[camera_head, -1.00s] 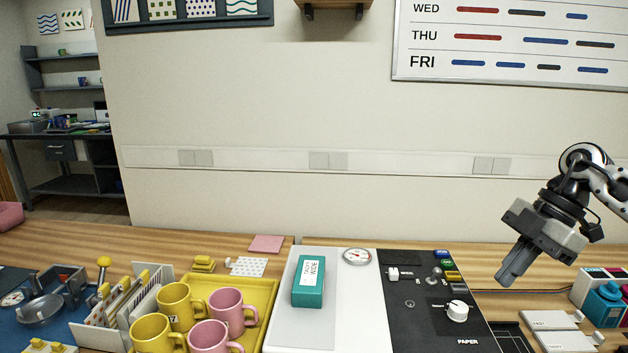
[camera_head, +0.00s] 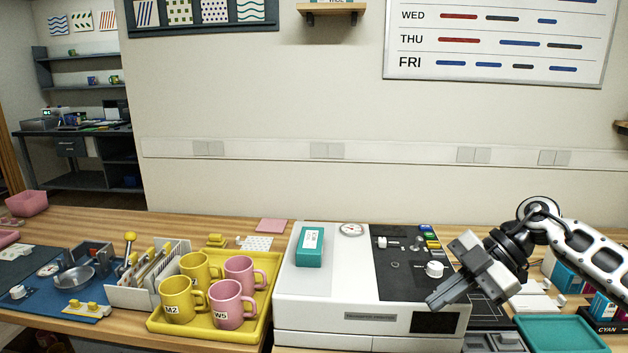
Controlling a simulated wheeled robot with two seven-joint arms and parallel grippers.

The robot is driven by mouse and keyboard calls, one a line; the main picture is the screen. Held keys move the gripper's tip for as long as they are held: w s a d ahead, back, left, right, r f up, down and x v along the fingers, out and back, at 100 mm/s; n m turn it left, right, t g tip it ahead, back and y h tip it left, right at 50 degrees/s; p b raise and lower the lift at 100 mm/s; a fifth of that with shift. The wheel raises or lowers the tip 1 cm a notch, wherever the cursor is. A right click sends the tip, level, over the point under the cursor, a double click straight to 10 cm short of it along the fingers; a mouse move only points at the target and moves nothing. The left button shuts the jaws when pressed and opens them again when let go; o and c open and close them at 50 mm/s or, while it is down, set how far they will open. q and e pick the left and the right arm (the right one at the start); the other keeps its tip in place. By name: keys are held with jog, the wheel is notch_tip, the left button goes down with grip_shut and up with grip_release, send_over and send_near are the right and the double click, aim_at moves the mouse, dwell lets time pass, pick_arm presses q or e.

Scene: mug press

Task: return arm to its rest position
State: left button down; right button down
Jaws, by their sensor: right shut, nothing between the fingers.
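My right gripper (camera_head: 434,300) is shut and empty. Its arm comes in from the right, and the fingers point down and left in front of the right end of the white machine with the black control panel (camera_head: 405,268). I cannot tell whether they touch it; they appear apart from it. My left gripper is not in view.
A teal block (camera_head: 310,247) sits on the machine (camera_head: 335,290). To its left, a yellow tray (camera_head: 240,342) holds several yellow and pink mugs. A white rack (camera_head: 125,296) stands beside it. Ink boxes (camera_head: 606,308) and a teal tray (camera_head: 560,336) are at the right.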

jog(key=s+a+f+m+t+y, duration=0.25)
jog(key=a+t+y, duration=0.2)
jog(key=a, duration=0.35)
jog(key=s+a+f+m+t+y, duration=0.2)
jog(key=a+f+m+t+y, duration=0.15)
jog(key=a+t, duration=0.35)
jog(key=s+d+f+m+h, duration=0.5)
jog(key=s+f+m+h, duration=0.2)
jog(key=s+f, duration=0.2)
jog(key=s+d+f+m+h, duration=0.4)
jog(key=s+f+m+h, duration=0.3)
jog(key=f, duration=0.6)
jog(key=shift+s+d+m+g+h, duration=0.35)
jog(key=shift+s+g+h, duration=0.1)
jog(key=shift+s, duration=0.5)
